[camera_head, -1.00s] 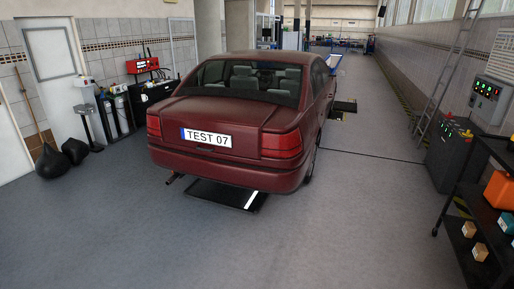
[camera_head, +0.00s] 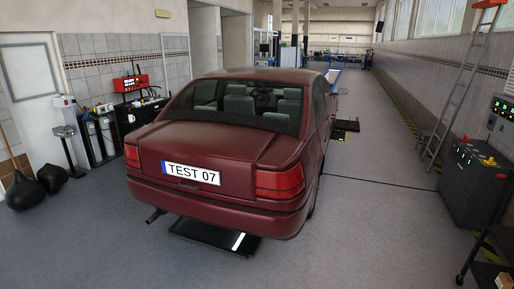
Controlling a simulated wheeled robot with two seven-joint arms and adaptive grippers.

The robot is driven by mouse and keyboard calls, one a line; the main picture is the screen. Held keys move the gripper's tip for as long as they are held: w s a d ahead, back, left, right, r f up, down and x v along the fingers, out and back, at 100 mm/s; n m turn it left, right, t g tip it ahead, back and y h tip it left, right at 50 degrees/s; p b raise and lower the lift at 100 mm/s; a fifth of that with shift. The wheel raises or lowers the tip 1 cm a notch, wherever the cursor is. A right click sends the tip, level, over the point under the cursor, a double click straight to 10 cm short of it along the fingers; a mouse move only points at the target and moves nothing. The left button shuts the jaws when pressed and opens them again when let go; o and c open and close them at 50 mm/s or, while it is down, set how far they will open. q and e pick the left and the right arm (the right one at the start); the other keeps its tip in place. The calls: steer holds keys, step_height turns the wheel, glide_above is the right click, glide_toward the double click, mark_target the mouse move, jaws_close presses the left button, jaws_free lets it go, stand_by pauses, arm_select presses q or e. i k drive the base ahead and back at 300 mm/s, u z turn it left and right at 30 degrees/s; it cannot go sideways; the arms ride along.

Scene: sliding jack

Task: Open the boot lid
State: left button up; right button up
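A dark red car (camera_head: 218,200) stands in the middle of the camera_head view with its rear towards me. Its boot lid (camera_head: 228,153) is shut. The lid carries a white number plate (camera_head: 192,174) reading TEST 07. A short dark strip (camera_head: 188,186) shows on the lid just below the plate; I cannot tell whether it is a handle. Neither of my grippers is in view.
A dark platform (camera_head: 212,238) lies under the car's rear. The floor in front of the car is clear. Black sacks (camera_head: 28,190) lie at the left. A grey cabinet (camera_head: 472,185), a ladder (camera_head: 465,80) and a black rack (camera_head: 490,270) stand at the right.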

mark_target(216, 157)
steer(key=i, duration=3)
steer(key=u, duration=2.05)
